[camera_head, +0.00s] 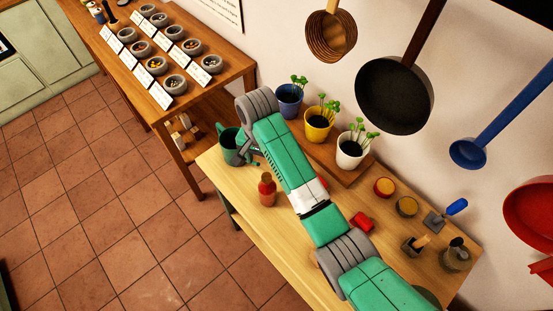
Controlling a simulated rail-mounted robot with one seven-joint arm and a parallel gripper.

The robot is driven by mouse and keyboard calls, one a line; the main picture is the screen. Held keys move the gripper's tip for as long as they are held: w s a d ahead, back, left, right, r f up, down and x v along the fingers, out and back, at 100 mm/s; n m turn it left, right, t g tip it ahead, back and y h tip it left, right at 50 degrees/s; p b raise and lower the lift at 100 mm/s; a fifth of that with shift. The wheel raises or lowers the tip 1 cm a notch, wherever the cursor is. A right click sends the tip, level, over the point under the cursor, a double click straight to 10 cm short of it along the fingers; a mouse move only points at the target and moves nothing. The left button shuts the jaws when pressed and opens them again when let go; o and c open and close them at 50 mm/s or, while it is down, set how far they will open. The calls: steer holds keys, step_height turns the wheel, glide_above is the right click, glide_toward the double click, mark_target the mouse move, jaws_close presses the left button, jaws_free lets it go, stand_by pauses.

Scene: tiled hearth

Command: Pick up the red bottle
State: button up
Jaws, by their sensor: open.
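The red bottle (267,190) stands upright near the front left edge of the light wooden table (262,222). It has a narrow neck and a dark cap. My green arm reaches across the table from the lower right, and its grey wrist joint is above and beyond the bottle. My gripper (247,150) shows only as a small dark grey part under the wrist, beside the green watering can. It is open and apart from the bottle. The arm hides much of the gripper and part of the table to the right of the bottle.
The dark green watering can (231,146) stands behind the bottle. Potted seedlings (320,122) stand on a wooden board. A red block (362,221), small round pots (384,187) and hand tools (435,220) lie to the right. Pans and ladles (395,95) hang on the wall.

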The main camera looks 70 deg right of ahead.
mark_target(266, 177)
steer(key=shift+s+f, duration=0.15)
steer(key=shift+s+a+f, duration=0.1)
steer(key=shift+a+f, duration=0.1)
steer(key=shift+a, duration=0.05)
step_height(266, 177, down, 2)
steer(key=shift+s+a+f, duration=0.1)
steer(key=shift+s+a, duration=0.05)
steer(key=f, duration=0.5)
steer(key=shift+s, duration=0.3)
jaws_close()
